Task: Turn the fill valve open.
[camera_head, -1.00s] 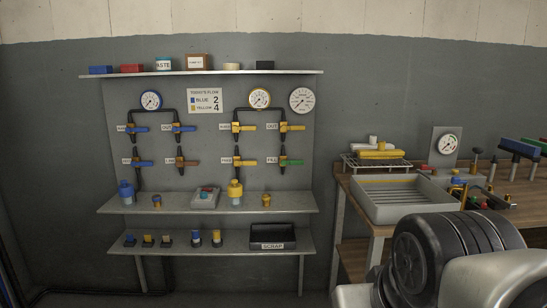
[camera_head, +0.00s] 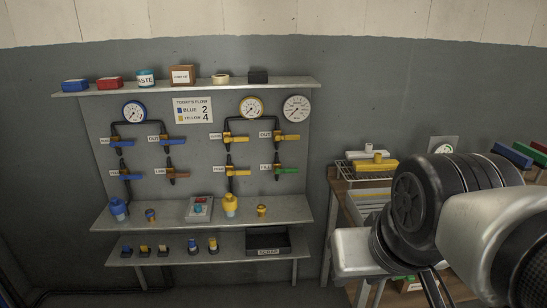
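The fill valve (camera_head: 286,170) has a green lever and sits at the lower right of the valve panel in the head view. Its lever points right, roughly level, across its pipe. Its label is blurred now. My arm, with black ribbed joints and pale links, fills the right side of the view, well apart from the valve. I cannot make out my gripper's fingers in this frame.
Other valves have yellow levers (camera_head: 237,168), blue levers (camera_head: 174,141) and a brown lever. Gauges (camera_head: 297,109) and a flow sign (camera_head: 193,111) hang above. Shelves (camera_head: 265,217) with fittings jut out below. A workbench stands right, partly behind my arm. Floor before the panel looks clear.

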